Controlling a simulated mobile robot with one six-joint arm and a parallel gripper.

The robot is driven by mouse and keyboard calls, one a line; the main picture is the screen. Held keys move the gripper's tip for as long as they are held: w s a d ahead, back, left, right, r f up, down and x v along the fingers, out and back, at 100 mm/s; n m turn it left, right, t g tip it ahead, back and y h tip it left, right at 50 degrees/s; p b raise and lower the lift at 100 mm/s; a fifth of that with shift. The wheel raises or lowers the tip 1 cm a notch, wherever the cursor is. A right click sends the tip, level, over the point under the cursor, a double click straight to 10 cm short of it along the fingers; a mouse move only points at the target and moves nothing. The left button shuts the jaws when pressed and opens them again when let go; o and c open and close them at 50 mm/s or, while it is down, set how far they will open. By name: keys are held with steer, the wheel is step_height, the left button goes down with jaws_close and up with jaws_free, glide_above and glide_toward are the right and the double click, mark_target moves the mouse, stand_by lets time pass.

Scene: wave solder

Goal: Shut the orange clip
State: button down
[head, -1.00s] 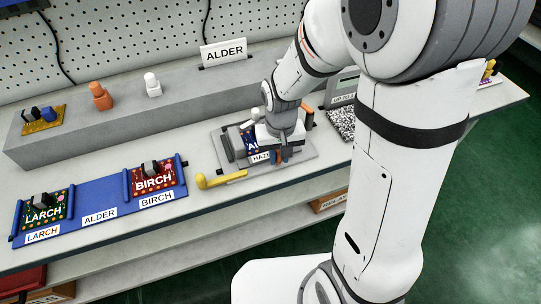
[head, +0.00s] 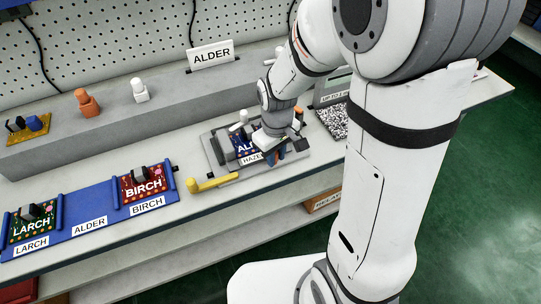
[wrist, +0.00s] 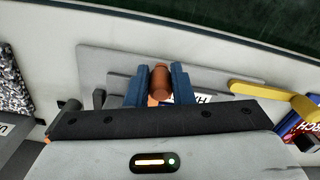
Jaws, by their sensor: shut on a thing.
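My gripper (wrist: 159,88) has blue fingers, shut on the rounded orange-brown end of the orange clip (wrist: 160,80) in the wrist view. The clip's lower part is hidden behind my gripper body. In the head view my gripper (head: 276,156) is low at the front right of a grey fixture plate (head: 226,167). A blue board (head: 241,147) marked "AL…" lies on that fixture, partly covered by my wrist. A label reading "HAZE…" (head: 250,159) shows at the fixture's front, cut off by my gripper.
A yellow handle (head: 213,184) sticks out at the fixture's front left. An orange peg-like thing (head: 88,103) and a white one (head: 139,90) stand on the grey ledge. A black-and-white speckled panel (head: 333,120) is at right.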

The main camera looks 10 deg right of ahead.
steer(key=shift+w, duration=0.1)
steer(key=c, duration=1.3)
jaws_free()
steer(key=shift+o, duration=0.2)
steer(key=shift+r+p, duration=0.35)
steer(key=shift+r, duration=3.55)
